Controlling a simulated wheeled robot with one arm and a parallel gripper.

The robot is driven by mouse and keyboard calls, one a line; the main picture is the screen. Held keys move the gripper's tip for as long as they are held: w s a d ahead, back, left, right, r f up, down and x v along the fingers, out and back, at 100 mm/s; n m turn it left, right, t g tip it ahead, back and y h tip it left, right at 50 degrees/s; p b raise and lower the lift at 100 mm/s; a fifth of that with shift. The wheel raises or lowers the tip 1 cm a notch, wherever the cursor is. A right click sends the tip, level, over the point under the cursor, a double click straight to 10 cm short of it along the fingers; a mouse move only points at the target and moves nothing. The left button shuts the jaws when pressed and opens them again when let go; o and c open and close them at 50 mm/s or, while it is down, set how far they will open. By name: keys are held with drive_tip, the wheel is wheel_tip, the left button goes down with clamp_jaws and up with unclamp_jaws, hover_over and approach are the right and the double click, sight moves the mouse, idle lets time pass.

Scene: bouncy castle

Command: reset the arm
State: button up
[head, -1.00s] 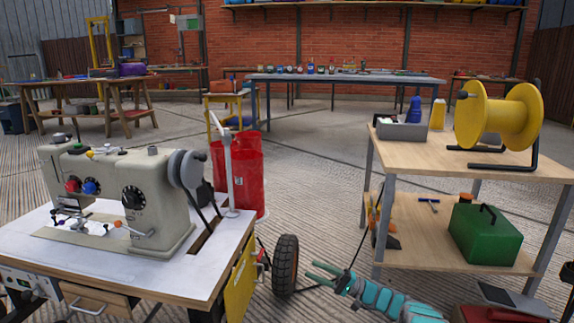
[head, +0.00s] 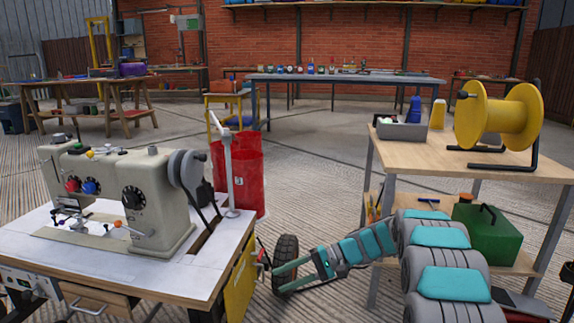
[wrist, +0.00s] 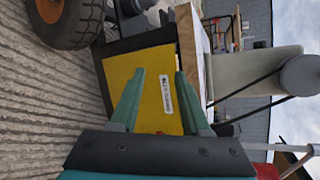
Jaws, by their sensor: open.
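My gripper (head: 290,272) is low at the centre of the head view, in front of the black wheel (head: 285,262) beside the sewing machine table (head: 215,272). My arm reaches in from the lower right. In the wrist view my gripper (wrist: 158,100) has its two green fingers apart with nothing between them. Behind the fingers is the yellow panel (wrist: 148,72) on the table's side. I cannot tell how far the fingertips are from it.
A beige sewing machine (head: 150,205) stands on the table to the left. A red bin (head: 248,170) is behind it. At right a wooden shelf cart (head: 380,284) carries a yellow reel (head: 490,115) and a green toolbox (head: 484,232). Open floor (head: 320,190) lies between.

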drive_tip(key=s+d+r+h, duration=0.2)
drive_tip(key=s+h, duration=0.2)
drive_tip(key=s, duration=0.7)
drive_tip(key=s+d+r+h, duration=0.1)
drive_tip(key=s+r+h, duration=0.2)
drive_tip(key=s, duration=0.8)
drive_tip(key=s+d+f+n+t+h, duration=0.1)
drive_tip(key=s+d+h, duration=0.4)
drive_tip(key=s, duration=0.5)
drive_tip(key=s+d+f+n+h, duration=0.1)
drive_tip(key=s+d+h, duration=0.1)
drive_tip(key=s+d, duration=0.65)
wheel_tip(320, 180, up, 15)
drive_tip(key=s+a+p, duration=0.1)
drive_tip(key=p, duration=1.4)
drive_tip(key=shift+s+a, duration=0.2)
drive_tip(key=shift+s, duration=0.15)
drive_tip(key=shift+a, duration=0.1)
